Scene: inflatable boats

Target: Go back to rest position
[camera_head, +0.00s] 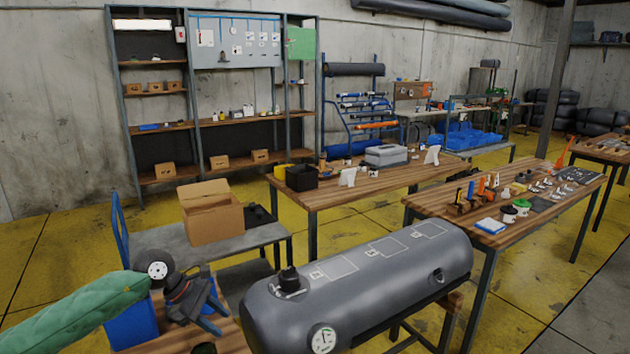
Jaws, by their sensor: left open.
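My left arm, in a green padded sleeve, comes in from the lower left of the head view. Its dark gripper (208,312) is open, with its fingers pointing down and to the right. It is over or beside a wooden surface (165,346) at the bottom; I cannot tell whether it touches anything. I see nothing held between its fingers. A grey inflatable tube (390,282) with a black valve (289,280) and a round gauge (323,338) lies just right of the gripper. My right gripper is not in view.
A blue bin (132,328) is close by the left gripper. Behind stands a cart with an open cardboard box (211,212). Wooden workbenches with tools (420,176) fill the middle and right. Shelving (152,128) lines the back wall. Yellow floor shows between them.

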